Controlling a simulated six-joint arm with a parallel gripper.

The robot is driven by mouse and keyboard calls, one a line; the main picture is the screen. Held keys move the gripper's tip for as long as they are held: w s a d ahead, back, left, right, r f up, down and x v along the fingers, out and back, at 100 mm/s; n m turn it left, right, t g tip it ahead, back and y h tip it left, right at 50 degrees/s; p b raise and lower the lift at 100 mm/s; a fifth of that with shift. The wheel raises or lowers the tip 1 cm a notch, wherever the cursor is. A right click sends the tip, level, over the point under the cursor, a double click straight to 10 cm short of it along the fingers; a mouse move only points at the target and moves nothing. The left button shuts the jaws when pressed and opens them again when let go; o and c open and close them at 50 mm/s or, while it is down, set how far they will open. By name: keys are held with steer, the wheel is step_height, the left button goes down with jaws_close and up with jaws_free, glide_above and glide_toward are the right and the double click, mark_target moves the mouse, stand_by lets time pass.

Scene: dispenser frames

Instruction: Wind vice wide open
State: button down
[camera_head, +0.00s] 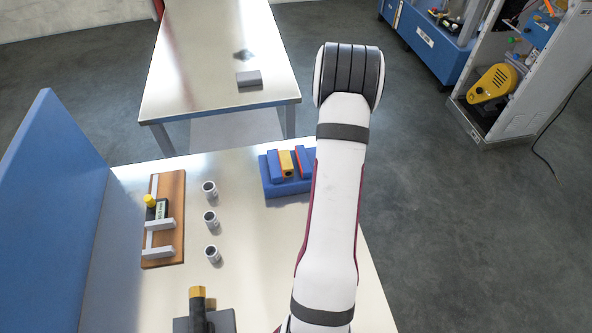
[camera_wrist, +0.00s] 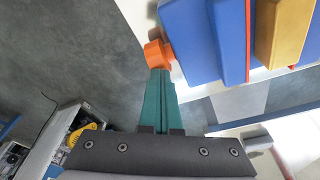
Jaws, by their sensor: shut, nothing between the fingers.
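The blue vice (camera_head: 288,187) stands on the near table, left of my arm in the head view. A yellow block (camera_head: 286,163) sits between its blue jaws, which have red-orange faces. In the wrist view the vice's blue body (camera_wrist: 205,35) and the yellow block (camera_wrist: 282,30) fill the upper right. An orange knob (camera_wrist: 158,54) sticks out at the vice's side. My gripper (camera_wrist: 160,74) has its teal fingers shut with nothing between them. Its tips are right by the knob; I cannot tell whether they touch it. My arm hides the gripper in the head view.
Three metal cylinders (camera_head: 210,219) stand in a row left of the vice. A wooden board (camera_head: 164,245) with white brackets lies further left, beside a blue panel (camera_head: 50,210). A dark block with a gold-topped post (camera_head: 198,305) is at the front. Another table (camera_head: 215,60) stands behind.

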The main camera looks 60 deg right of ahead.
steer(key=shift+s+a+f, duration=0.1)
steer(key=shift+s+a, duration=0.6)
stand_by(1.2)
steer(key=shift+v, duration=0.85)
steer(key=shift+d, duration=0.2)
steer(key=shift+w, duration=0.15)
steer(key=shift+w+d, duration=0.85)
steer(key=shift+d, duration=0.05)
steer(key=shift+x, duration=0.8)
